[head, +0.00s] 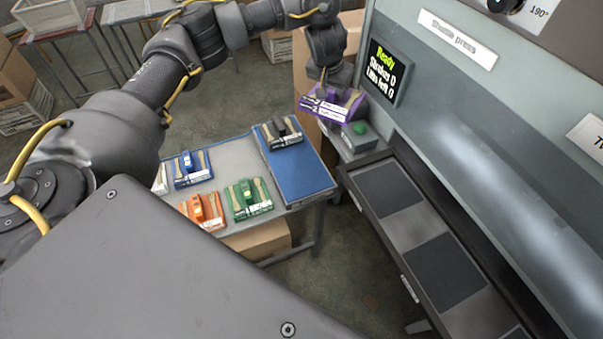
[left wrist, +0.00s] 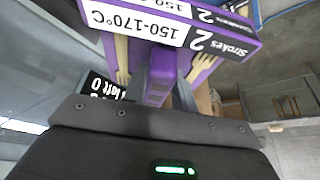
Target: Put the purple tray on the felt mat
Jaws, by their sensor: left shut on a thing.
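My left gripper (head: 327,84) is shut on the purple tray (head: 350,101) and holds it up in the air, in front of the press and near its screen. In the left wrist view the purple tray (left wrist: 203,66) fills the top, with labels reading "150-170°C" and "2 Strokes" and pale wooden spoons beside its handle. A blue mat (head: 303,183), the likely felt mat, lies on the right end of the table. A black tray (head: 281,132) stands at its far end; the near part is bare. My right gripper is not in view.
Blue (head: 193,168), orange (head: 203,211) and green (head: 248,198) trays stand left of the mat on the table (head: 232,160). The press (head: 455,100) stands at the right, with a green button (head: 359,128) and a long bed with dark pads (head: 446,271).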

